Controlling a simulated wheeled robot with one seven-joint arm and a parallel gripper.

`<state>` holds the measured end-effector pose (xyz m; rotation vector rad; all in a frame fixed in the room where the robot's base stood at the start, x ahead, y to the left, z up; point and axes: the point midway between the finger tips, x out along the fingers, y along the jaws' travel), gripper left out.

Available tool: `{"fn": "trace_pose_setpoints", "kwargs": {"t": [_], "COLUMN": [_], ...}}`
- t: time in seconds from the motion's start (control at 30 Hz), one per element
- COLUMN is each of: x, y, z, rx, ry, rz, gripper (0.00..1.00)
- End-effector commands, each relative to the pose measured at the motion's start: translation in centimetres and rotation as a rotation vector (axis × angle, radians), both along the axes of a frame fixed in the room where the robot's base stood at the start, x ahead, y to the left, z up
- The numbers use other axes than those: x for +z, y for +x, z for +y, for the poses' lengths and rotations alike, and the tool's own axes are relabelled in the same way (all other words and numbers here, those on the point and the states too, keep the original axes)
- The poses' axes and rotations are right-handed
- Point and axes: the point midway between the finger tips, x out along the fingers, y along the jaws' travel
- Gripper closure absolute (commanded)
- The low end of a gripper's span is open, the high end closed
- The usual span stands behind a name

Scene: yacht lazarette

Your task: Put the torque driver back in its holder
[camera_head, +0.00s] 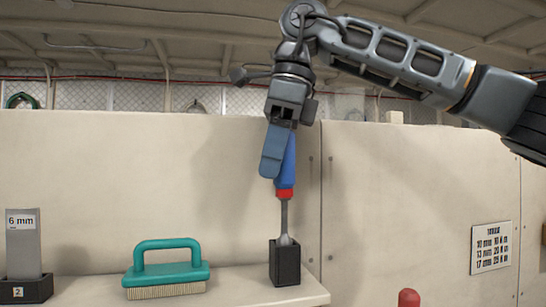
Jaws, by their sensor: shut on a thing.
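The torque driver has a blue handle (287,160), a red collar (285,193) and a grey shaft pointing down. It is close to upright. My gripper (277,155) is shut on the blue handle from above, and its fingers hide part of the handle. The black block-shaped holder (285,266) stands on the shelf near its right end, straight below my gripper. The shaft's wider lower end meets the holder's top opening. I cannot tell how deep the tip sits inside.
A teal-handled brush (167,270) lies left of the holder on the shelf (236,289). A grey block labelled 6 mm (23,245) stands in a black base at far left. A pale wall is behind. A red rounded knob (409,298) shows at bottom right, below a number placard (491,247).

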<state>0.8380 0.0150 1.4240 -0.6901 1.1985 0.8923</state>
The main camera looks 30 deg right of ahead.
Motion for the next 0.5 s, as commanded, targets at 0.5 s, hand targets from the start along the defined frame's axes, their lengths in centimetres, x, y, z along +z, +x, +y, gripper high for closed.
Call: {"fn": "trace_pose_setpoints", "kwargs": {"t": [0.5], "x": [-1.0], "y": [-0.01], "z": [0.0], "rx": [0.0], "ry": [0.0], "rz": [0.0], "gripper": [1.0]}}
